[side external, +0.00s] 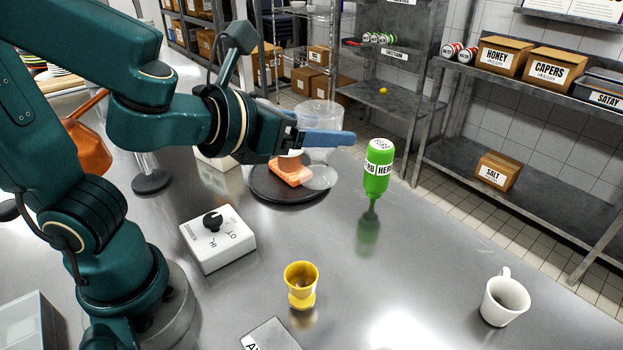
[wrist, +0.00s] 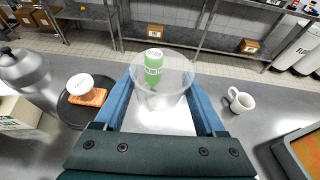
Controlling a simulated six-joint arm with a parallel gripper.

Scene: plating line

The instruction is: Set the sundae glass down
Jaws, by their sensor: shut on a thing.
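The sundae glass (side external: 320,113) is clear, with a wide rim and a round foot. My gripper (side external: 343,138) is shut on it and holds it upright; in the side view its foot appears in front of the dark plate's right edge. I cannot tell for sure how far the foot is above the counter. In the wrist view the glass (wrist: 160,68) stands between the two blue fingers (wrist: 160,88), rim toward the far side. Part of it is hidden behind a finger in the side view.
A dark round plate (side external: 262,192) bears an orange block (side external: 288,171). A green bottle (side external: 378,170) stands just beyond the glass. A white knob box (side external: 217,240), a yellow cup (side external: 301,284) and a white mug (side external: 504,302) stand on the steel counter. The counter between bottle and mug is clear.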

